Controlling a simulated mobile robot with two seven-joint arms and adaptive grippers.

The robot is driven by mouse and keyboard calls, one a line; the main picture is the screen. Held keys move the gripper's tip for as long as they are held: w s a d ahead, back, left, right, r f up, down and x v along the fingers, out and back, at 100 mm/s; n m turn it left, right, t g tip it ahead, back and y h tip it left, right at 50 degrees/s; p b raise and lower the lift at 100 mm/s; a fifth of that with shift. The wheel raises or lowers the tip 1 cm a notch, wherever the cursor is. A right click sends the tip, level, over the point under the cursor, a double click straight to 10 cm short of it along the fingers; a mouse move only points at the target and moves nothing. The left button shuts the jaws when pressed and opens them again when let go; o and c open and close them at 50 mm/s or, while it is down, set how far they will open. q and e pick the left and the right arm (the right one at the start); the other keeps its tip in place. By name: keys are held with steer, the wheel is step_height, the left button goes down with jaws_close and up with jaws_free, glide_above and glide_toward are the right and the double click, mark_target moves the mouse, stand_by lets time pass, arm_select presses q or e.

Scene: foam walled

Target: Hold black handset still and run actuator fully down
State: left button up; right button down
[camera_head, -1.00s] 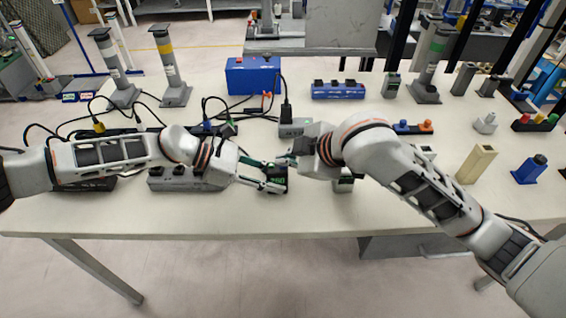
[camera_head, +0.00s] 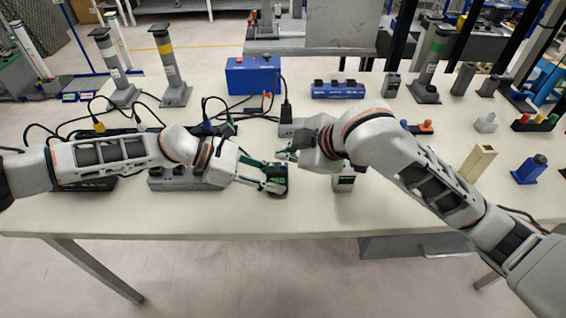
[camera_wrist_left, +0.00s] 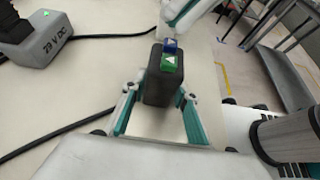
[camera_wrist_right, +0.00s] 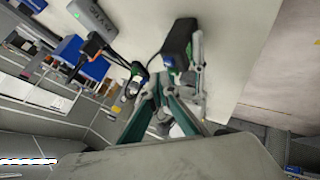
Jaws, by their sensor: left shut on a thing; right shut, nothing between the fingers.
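The black handset (camera_head: 280,172) is near the table's front edge, just beyond the left gripper. In the left wrist view the handset (camera_wrist_left: 160,88) has a green button with a pale triangle and a blue button. My left gripper (camera_head: 268,181) is shut on the handset, one finger on each side. My right gripper (camera_head: 284,155) is shut and empty, close above the handset and apart from it, as far as I can tell. Upright columns with a yellow band (camera_head: 165,62) and a green band (camera_head: 433,62) stand on the table; I cannot tell which one the handset drives.
A grey power box (camera_head: 292,127) with a cable stands behind the grippers. A blue box (camera_head: 253,76) is at the back. A similar small device (camera_head: 344,180) stands to the right, partly under my right arm. Black cables cross the left side. The front edge is close.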

mark_target(285, 166)
steer(key=shift+r, duration=2.55)
arm_select(q)
steer(key=o, duration=0.9)
